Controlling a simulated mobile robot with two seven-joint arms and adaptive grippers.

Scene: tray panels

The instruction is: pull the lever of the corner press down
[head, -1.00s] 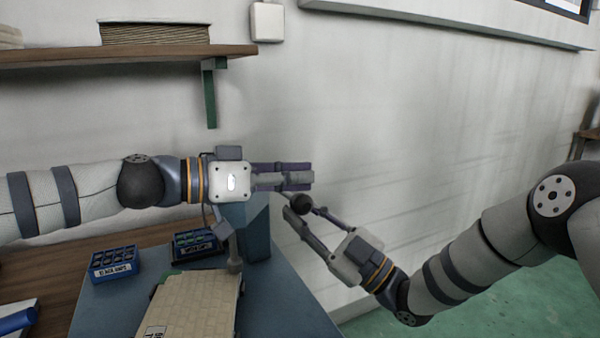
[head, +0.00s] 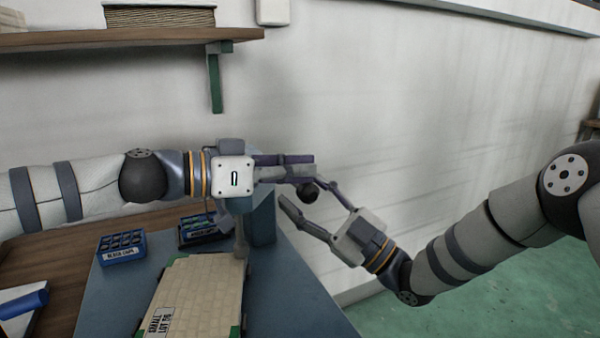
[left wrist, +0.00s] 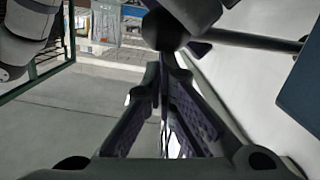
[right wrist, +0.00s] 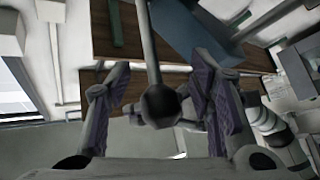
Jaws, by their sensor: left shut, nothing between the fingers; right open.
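The corner press (head: 263,222) is a blue-grey body at the bench's far end. A grey plunger-like part (head: 241,238) stands over the far corner of a cream panel (head: 195,290) with green corners. The lever's dark ball knob (head: 308,192) shows near both grippers. In the right wrist view, the lever's grey rod (right wrist: 148,45) ends in the knob (right wrist: 160,105), between the spread fingers of my open right gripper (head: 303,194); contact is unclear. My left gripper (head: 308,166) is shut and empty, just above the knob. It hides part of the press and lever.
A blue box of black caps (head: 121,250) and a second dark-blue box (head: 196,231) stand on the bench left of the press. A wooden shelf (head: 130,38) with a green bracket (head: 214,80) hangs above. The wall (head: 430,110) is close behind.

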